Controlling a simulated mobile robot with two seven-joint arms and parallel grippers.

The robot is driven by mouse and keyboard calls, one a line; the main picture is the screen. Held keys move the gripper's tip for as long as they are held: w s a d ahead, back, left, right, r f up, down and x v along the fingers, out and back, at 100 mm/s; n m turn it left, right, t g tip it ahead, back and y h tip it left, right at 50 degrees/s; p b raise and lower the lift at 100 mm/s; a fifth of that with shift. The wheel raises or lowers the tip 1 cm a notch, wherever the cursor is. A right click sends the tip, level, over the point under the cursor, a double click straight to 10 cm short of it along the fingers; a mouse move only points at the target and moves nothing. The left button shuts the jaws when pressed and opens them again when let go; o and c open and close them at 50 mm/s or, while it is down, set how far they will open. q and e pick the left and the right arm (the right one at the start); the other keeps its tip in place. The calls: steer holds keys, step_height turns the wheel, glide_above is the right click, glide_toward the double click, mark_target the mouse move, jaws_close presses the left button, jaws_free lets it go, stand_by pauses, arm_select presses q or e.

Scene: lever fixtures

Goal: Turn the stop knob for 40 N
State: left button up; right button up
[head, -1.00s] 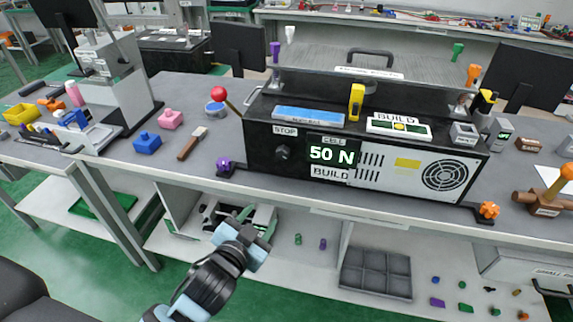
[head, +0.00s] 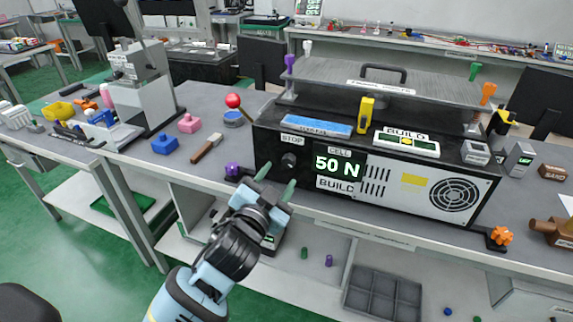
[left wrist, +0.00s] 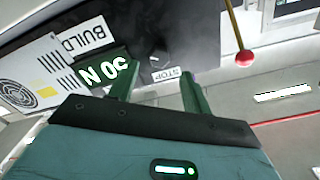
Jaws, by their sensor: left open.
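The black stop knob (head: 289,161) sits on the front of the black fixture box (head: 262,150), under the STOP label (head: 292,139). To its right the green-lit display (head: 338,165) reads 50 N. My left gripper (head: 277,182) is open and empty, in front of the box and a little below the knob in the head view. In the left wrist view its two fingers (left wrist: 161,73) point toward the dark knob (left wrist: 156,59), which shows only dimly beyond and between the tips. I see no contact. My right gripper is in neither view.
A red-ball lever (head: 233,101) rises at the box's left end and also shows in the left wrist view (left wrist: 244,58). A purple knob (head: 232,169) sits at the table's front edge. A lower shelf holds a grey divided tray (head: 345,300).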

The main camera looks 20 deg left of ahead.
mark_target(287, 163)
arm_select(q)
steer(key=shift+w+d, duration=0.15)
steer(key=shift+w, duration=2.85)
steer(key=shift+c, duration=0.3)
steer(key=c, duration=0.9)
